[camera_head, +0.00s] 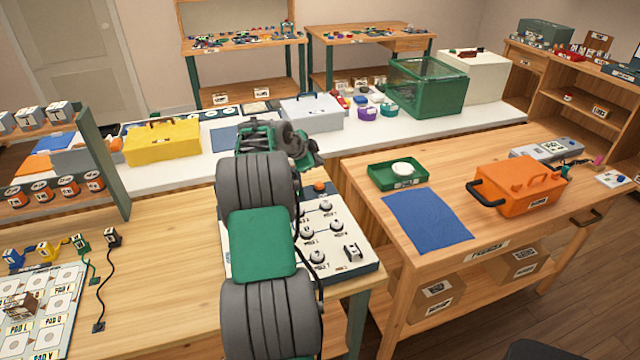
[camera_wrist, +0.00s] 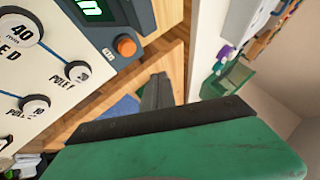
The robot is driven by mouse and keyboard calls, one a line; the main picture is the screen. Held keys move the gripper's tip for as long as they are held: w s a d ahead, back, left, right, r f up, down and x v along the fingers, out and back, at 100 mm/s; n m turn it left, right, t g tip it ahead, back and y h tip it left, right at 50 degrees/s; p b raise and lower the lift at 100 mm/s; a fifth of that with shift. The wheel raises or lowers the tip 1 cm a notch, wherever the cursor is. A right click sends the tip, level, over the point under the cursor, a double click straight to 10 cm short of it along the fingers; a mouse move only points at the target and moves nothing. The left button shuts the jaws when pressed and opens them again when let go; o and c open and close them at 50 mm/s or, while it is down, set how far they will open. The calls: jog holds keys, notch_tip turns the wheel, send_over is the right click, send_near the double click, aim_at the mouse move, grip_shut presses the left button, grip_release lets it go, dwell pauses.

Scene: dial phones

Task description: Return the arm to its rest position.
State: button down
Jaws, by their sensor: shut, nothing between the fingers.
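My arm rises from the bottom centre of the head view, with grey ribbed joints and green covers. My gripper shows in the wrist view (camera_wrist: 157,82) as dark fingers beyond a green body; they are shut and empty. In the head view the hand end is at the top of the arm, mostly hidden behind my own links. A pale control panel (camera_head: 347,252) with several knobs stands on the near wooden bench, just right of the arm. The panel also fills the left of the wrist view (camera_wrist: 70,62), beside the gripper and apart from the fingers.
An orange toolbox (camera_head: 520,186), green tray (camera_head: 382,178) and blue mat (camera_head: 427,222) lie on the right bench. A yellow box (camera_head: 162,142), grey box (camera_head: 311,113) and green bin (camera_head: 428,88) stand on the white counter behind. Cables and a pad board (camera_head: 45,300) lie left.

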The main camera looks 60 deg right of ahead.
jog(key=w+a+r+n+t+y, duration=0.15)
jog(key=w+a+n, duration=0.3)
jog(key=a, duration=0.55)
jog(key=w+a+r+n+t+y, duration=0.1)
jog(key=w+a+r+n+t, duration=0.2)
jog(key=w+a, duration=0.5)
jog(key=w+a+r+n+y, duration=0.1)
jog(key=w+a+r+n, duration=0.3)
jog(key=a, duration=0.9)
jog(key=s+a+f+n+y, duration=0.1)
jog(key=s+a+n, duration=0.15)
jog(key=a, duration=0.45)
jog(key=s+a+f+n+t+y, duration=0.1)
jog(key=a+n, duration=0.3)
jog(key=a, duration=0.3)
jog(key=s+a+f+n+y, duration=0.1)
jog(key=s+a+n, duration=0.15)
jog(key=a, duration=0.45)
jog(key=s+a+f+n+y, duration=0.2)
jog(key=s+a+n, duration=0.6)
jog(key=a, duration=0.5)
jog(key=shift+s+a+f+g, duration=0.15)
jog(key=shift+s+f+g, duration=0.2)
jog(key=shift+s+f, duration=0.55)
